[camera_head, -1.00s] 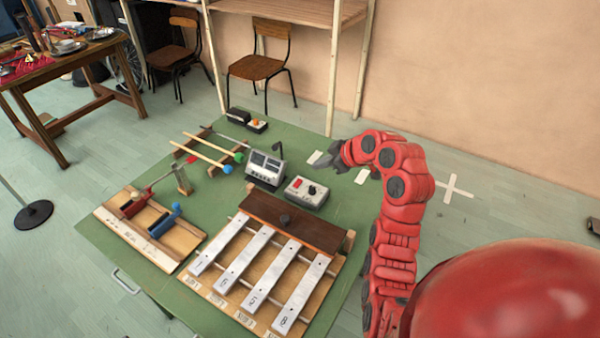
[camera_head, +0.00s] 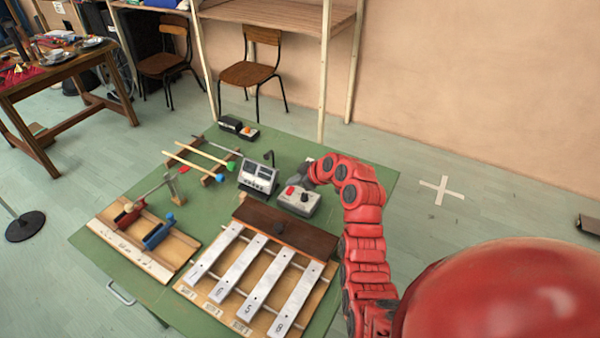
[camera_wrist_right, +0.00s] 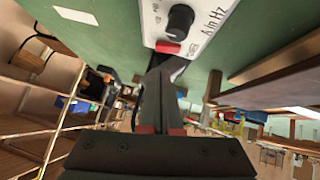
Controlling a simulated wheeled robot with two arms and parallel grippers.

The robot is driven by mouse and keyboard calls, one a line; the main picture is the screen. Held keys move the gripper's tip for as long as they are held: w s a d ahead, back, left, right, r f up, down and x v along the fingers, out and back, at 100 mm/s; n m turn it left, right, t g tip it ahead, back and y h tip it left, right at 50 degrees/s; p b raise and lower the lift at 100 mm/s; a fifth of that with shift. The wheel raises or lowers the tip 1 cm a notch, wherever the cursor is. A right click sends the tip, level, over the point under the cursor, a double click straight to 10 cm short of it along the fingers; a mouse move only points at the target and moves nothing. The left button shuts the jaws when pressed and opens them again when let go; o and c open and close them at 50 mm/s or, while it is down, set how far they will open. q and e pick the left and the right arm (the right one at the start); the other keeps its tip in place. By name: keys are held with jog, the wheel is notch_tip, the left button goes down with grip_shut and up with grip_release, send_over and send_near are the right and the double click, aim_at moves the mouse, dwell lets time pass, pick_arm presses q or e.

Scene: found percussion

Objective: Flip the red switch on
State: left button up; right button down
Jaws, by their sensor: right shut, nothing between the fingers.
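The red switch (camera_head: 291,190) is on the left part of a small light-grey box (camera_head: 298,208), beside a black knob (camera_head: 304,198). In the right wrist view, the red switch (camera_wrist_right: 168,47) sits at the box's near edge, with the black knob (camera_wrist_right: 180,20) just beyond it. My right gripper (camera_head: 304,172) is shut and empty, at the back of the box and close to the switch. In the wrist view, its dark fingertips (camera_wrist_right: 172,68) point at the switch; I cannot tell whether they touch it. My left gripper is not in view.
The box stands on a green table (camera_head: 130,270). A grey meter device (camera_head: 258,177) is left of it. In front lie several metal bars (camera_head: 240,265) on a wooden frame with a dark brown board (camera_head: 290,233). Two mallets (camera_head: 205,155) lie at the back left.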

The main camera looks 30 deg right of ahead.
aim_at(290, 191)
jog(key=shift+w+d+f, duration=0.1)
jog(key=shift+d+f, duration=0.05)
jog(key=shift+f, duration=0.45)
jog(key=shift+d+f, duration=0.1)
jog(key=shift+f, duration=0.45)
